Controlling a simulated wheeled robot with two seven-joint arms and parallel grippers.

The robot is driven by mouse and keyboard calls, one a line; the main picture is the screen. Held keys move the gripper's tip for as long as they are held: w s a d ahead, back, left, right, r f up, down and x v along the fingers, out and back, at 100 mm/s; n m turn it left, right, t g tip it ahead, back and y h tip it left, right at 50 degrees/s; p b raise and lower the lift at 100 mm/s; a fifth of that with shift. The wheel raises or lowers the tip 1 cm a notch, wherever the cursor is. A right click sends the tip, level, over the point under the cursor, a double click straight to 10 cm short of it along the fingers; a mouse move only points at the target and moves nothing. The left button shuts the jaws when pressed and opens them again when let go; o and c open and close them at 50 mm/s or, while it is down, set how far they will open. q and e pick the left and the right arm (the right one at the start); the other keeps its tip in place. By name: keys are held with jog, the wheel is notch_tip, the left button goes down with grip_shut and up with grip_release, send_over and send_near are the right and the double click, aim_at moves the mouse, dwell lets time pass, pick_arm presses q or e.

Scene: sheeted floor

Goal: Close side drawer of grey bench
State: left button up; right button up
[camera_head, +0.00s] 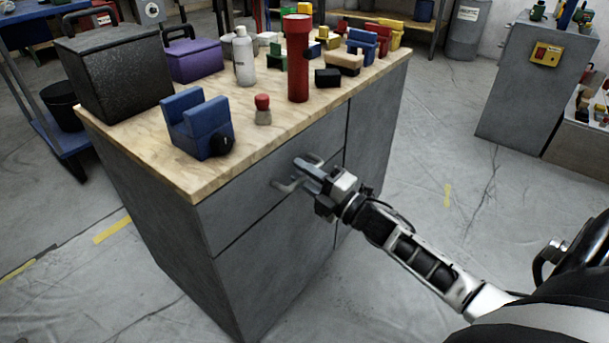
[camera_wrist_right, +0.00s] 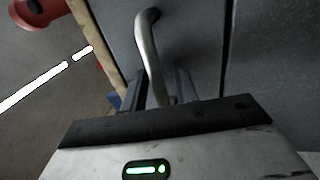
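The grey bench has a wooden top (camera_head: 172,150) and a grey front with an upper drawer (camera_head: 240,203). The drawer front looks flush or nearly flush with the bench; a small gap would be hard to see. Its curved metal handle (camera_head: 285,186) stands out from the front. My right gripper (camera_head: 307,170) is at this handle, its two fingers close together around the bar. In the right wrist view the handle (camera_wrist_right: 149,45) runs down between the dark fingers (camera_wrist_right: 171,90), which hide its lower end. My left gripper is not in view.
The bench top holds a black box (camera_head: 118,75), a purple box (camera_head: 192,60), a blue vise-like block (camera_head: 200,125), a white bottle (camera_head: 243,55) and a red cylinder (camera_head: 298,60). A grey cabinet (camera_head: 525,95) stands at the back right. The floor right of the bench is clear.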

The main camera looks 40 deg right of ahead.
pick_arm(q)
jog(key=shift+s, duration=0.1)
pick_arm(e)
jog(key=shift+s, duration=0.15)
jog(key=shift+s+d+f, duration=0.15)
jog(key=shift+s+d, duration=0.05)
jog(key=shift+s, duration=0.15)
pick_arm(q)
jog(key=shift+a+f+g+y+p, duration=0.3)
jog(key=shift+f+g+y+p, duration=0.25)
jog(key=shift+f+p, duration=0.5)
pick_arm(e)
jog(key=v, duration=1.5)
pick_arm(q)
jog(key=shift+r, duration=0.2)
